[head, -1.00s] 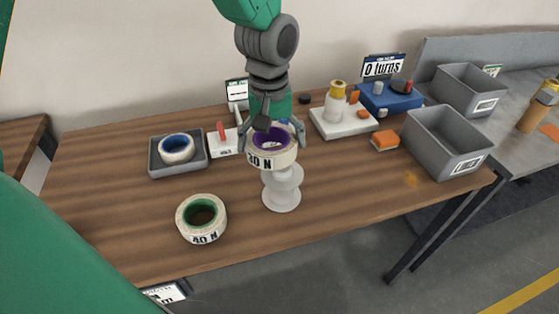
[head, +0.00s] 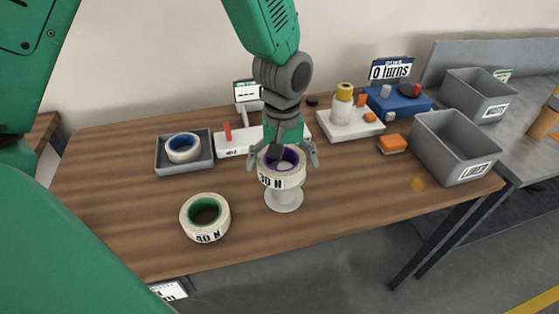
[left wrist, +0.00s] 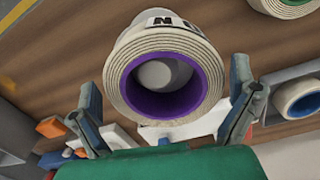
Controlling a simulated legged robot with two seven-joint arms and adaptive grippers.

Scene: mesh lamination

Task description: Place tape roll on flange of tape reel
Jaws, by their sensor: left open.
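The cream tape roll with a purple core (head: 267,181), marked "30 N", sits level on the upper part of the white tape reel (head: 284,201) and hides its upper disc. The reel's round base shows below it on the table. My left gripper (head: 283,160) is over the roll, its fingers spread apart on either side of it. In the left wrist view the roll (left wrist: 205,75) lies beyond the open fingers (left wrist: 165,112), with a gap on both sides. A pale round part of the reel shows inside the purple core. My right gripper is not in view.
A green-core roll marked "40 N" (head: 205,218) lies front left. A blue-core roll (head: 183,148) is in a small grey tray (head: 160,166).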

